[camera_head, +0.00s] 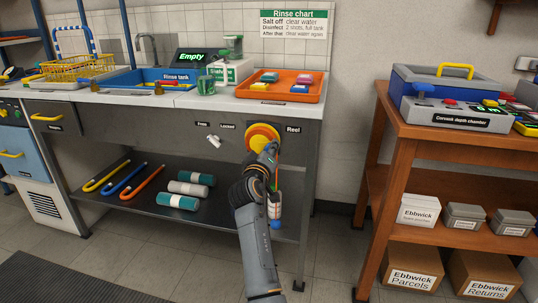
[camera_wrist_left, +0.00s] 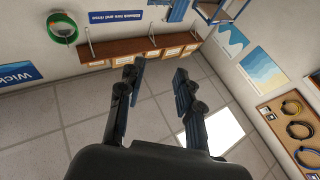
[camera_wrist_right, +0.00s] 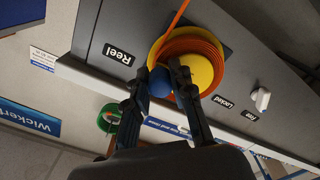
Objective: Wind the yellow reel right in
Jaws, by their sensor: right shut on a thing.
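My left gripper (camera_wrist_left: 158,75) is open and empty, facing the room, away from the bench.
A white switch knob (camera_head: 214,140) sits left of the reel by the labels "Free" and "Locked"; I cannot tell its setting. The lower shelf (camera_head: 150,208) holds hooks and cylinders. A wooden stand (camera_head: 385,150) is to the right, with floor between.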

